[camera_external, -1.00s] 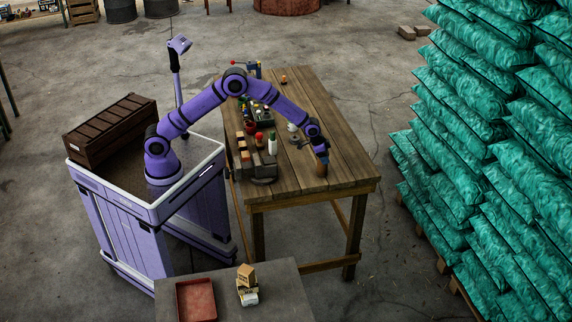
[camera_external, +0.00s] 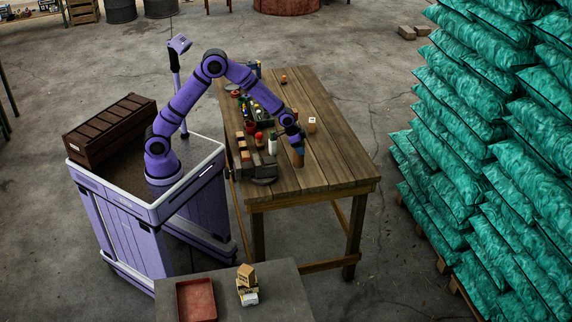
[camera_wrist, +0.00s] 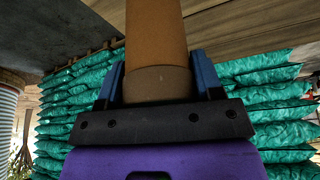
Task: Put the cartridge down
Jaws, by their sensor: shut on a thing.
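The cartridge (camera_external: 298,158) is a brown-orange cylinder held upright at the end of my arm, over the front middle of the wooden table. In the wrist view the cartridge (camera_wrist: 156,35) fills the top centre, with a greyish band near its lower end in the picture. My gripper (camera_external: 297,150) is shut on it; in the wrist view its blue fingers (camera_wrist: 158,82) press on both sides. The cartridge's foot is close to the tabletop (camera_external: 335,165); I cannot tell whether it touches.
A dark vise-like tool (camera_external: 262,170), a white bottle (camera_external: 272,146) and a red-topped item (camera_external: 259,138) stand left of the cartridge. A small pale block (camera_external: 312,125) sits behind it. The right side of the table is clear. Stacked teal sacks (camera_external: 450,140) stand beyond the table's right.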

